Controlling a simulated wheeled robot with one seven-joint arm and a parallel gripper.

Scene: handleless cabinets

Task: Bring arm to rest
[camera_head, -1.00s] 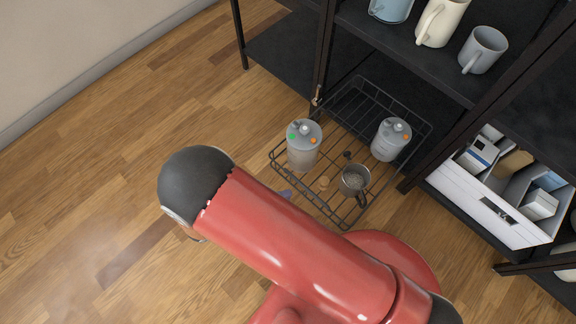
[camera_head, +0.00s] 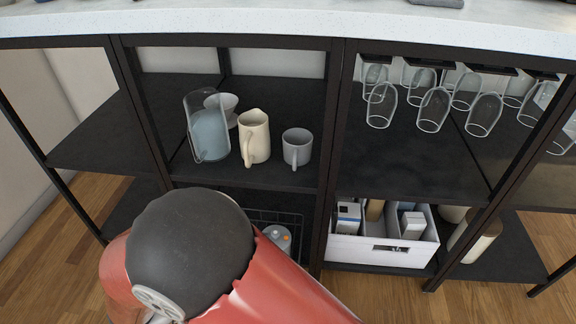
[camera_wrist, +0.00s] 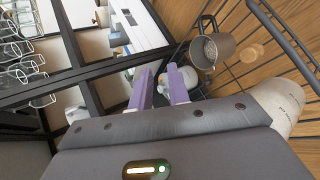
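My gripper (camera_wrist: 162,78) shows in the wrist view with its two purple fingers apart and nothing visible between them. It is near a pulled-out wire rack (camera_wrist: 235,75) holding a grey metal mug (camera_wrist: 212,48), a cork-coloured round piece (camera_wrist: 251,53) and a pale canister (camera_wrist: 280,103). Another canister (camera_wrist: 187,76) is partly hidden behind the fingers. In the head view my red arm (camera_head: 262,285) with its dark rounded joint (camera_head: 190,245) fills the lower left. It hides most of the rack, and my gripper is out of that view.
An open black shelf unit (camera_head: 330,150) stands ahead under a white countertop (camera_head: 290,22). It holds a glass jug (camera_head: 208,130), a cream pitcher (camera_head: 254,138), a grey mug (camera_head: 297,147), several glasses (camera_head: 433,110) and a white box (camera_head: 382,249). A grey canister (camera_head: 278,238) shows beside my arm.

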